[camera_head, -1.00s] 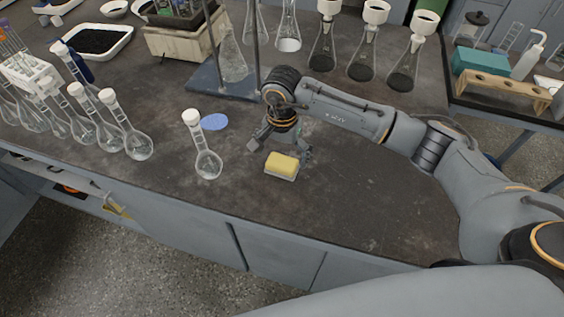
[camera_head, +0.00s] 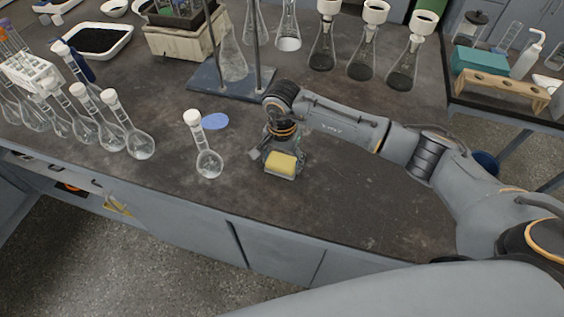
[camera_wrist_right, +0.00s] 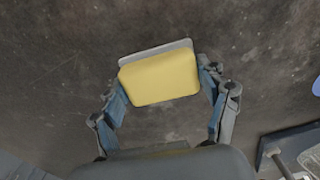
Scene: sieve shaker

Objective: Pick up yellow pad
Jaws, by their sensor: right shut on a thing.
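The yellow pad (camera_head: 281,164) is a small block with a pale grey layer along one side, at the front middle of the dark bench. Whether the pad touches the bench cannot be told. My left gripper is in no view.
A round-bottom flask (camera_head: 208,163) stands close to the left of the pad, with a blue disc (camera_head: 215,121) behind it. A stand base (camera_head: 231,84) is farther back. The bench (camera_head: 370,215) is clear to the right and front.

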